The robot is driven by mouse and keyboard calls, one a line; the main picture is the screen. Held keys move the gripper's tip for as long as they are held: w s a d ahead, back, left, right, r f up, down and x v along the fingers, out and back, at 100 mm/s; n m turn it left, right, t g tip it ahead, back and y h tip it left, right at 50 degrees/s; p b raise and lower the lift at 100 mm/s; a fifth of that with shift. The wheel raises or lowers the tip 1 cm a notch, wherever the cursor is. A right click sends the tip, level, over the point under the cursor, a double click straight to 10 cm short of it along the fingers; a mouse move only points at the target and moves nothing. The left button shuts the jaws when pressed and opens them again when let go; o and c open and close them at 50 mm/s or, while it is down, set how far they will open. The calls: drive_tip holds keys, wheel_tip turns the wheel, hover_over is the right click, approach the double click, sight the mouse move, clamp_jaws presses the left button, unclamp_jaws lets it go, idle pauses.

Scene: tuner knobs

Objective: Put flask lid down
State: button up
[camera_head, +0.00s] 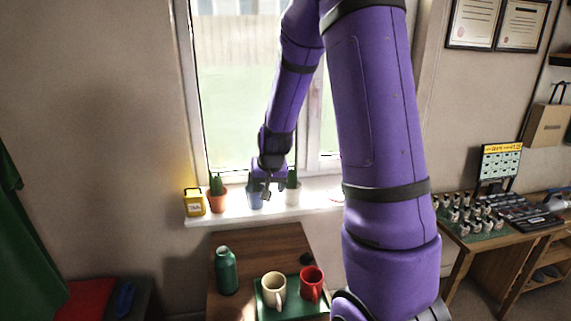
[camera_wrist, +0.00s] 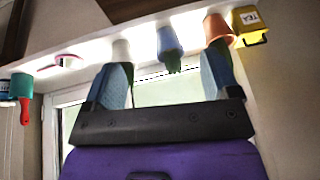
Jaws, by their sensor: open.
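The green flask (camera_head: 226,272) stands upright at the left of the wooden table. Its top is narrower; I cannot tell whether that is a lid. No separate flask lid is clear to me in either view. My gripper (camera_head: 267,188) is in front of the windowsill, near the blue pot, up and behind the flask. The wrist view, which looks upside down, shows my gripper (camera_wrist: 165,72) with its two blue-grey fingers wide apart and nothing held between them.
The windowsill (camera_head: 236,214) holds a yellow tea tin (camera_head: 194,203), an orange pot (camera_head: 217,203), a blue pot (camera_head: 254,198) and a white pot (camera_head: 292,196). A green tray (camera_head: 262,309) carries a cream mug (camera_head: 273,289) and a red mug (camera_head: 311,283). A knob desk (camera_head: 480,240) stands right.

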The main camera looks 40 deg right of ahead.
drive_tip(key=s+a+r+n, duration=0.2)
drive_tip(key=s+a+r, duration=0.3)
drive_tip(key=r, duration=0.4)
drive_tip(key=s+a+r+n, duration=0.1)
drive_tip(key=s+a+r, duration=0.3)
drive_tip(key=s, duration=0.3)
drive_tip(key=s+a+r+n+y, duration=0.1)
drive_tip(key=s+a+r+n, duration=0.1)
drive_tip(key=s, duration=0.5)
drive_tip(key=s+a+r+n, duration=0.1)
drive_tip(key=s+a+r, duration=0.4)
drive_tip(key=s+r, duration=0.1)
drive_tip(key=shift+s+a+n+t, duration=0.3)
drive_tip(key=shift+s, duration=0.4)
